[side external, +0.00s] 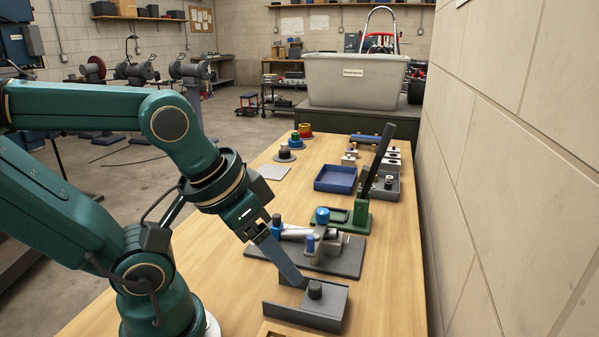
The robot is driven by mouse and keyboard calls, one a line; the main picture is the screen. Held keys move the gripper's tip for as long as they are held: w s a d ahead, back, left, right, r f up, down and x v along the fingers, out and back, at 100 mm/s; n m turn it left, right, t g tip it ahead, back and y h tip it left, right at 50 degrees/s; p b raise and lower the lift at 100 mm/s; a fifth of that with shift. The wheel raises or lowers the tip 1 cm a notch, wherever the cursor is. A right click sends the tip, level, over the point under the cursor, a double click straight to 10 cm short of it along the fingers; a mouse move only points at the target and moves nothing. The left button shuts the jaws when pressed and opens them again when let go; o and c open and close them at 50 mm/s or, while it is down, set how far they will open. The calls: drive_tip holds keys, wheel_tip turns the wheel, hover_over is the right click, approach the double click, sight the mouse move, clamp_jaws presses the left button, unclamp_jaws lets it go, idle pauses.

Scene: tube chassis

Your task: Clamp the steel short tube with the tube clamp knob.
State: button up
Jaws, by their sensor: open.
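My gripper (298,281) reaches down over the front of the bench, its fingers at the grey holder. It is open, though the finger gap is hard to see from this side. A grey open-topped holder (322,319) with a black round knob (315,289) stands at the fingertips; I cannot tell if they touch. Behind it, a dark grey fixture plate (345,262) carries a silver tube (293,234) lying flat, partly hidden by my gripper. Blue-topped knobs, one taller (322,215) and one lower (310,243), stand by the tube. I cannot tell which knob is the tube clamp's.
A green press (362,212) with a long black lever stands behind the fixture. Farther back are a blue tray (335,178), a grey block holder (386,187), a pale plate (273,172) and coloured stepped pieces. A wall runs along the right. The bench's left side is mostly clear.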

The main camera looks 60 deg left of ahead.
drive_tip(key=w+a+r+n, duration=0.1)
drive_tip(key=w+r+n, duration=0.3)
drive_tip(key=r+n, duration=0.25)
drive_tip(key=n+g, duration=0.5)
drive_tip(key=n, duration=1.2)
hover_over(322, 211)
wheel_tip(322, 211, down, 8)
drive_tip(key=shift+w+d, duration=0.15)
drive_tip(key=shift+a+f, duration=0.2)
drive_tip(key=shift+f, duration=2.55)
clamp_jaws()
